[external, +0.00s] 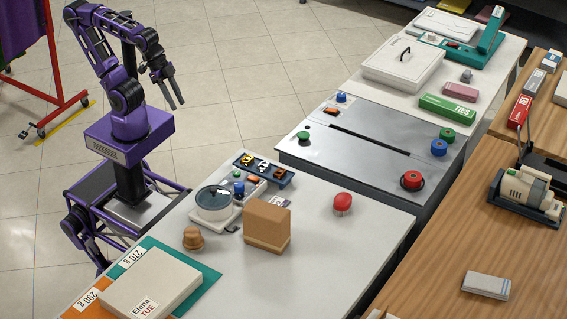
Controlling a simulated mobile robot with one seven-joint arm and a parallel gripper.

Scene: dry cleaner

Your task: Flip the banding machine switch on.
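A low machine with a steel top (380,120) and a dark slot across it stands in the middle of the counter row; it looks like the banding machine. A small orange-red switch (330,111) sits at its left edge, between a green button (303,136) and a blue knob (341,97). Its on or off position is too small to tell. My gripper (177,105) is raised over the floor, well left of the machine. Its two fingers are apart, point down and right, and hold nothing.
The near white table holds a scale-like device (214,201), a tray of small parts (264,170), a brown block (267,224), a red knob (342,203) and a cream box (150,285). A lidded white box (403,62) stands beyond the steel top.

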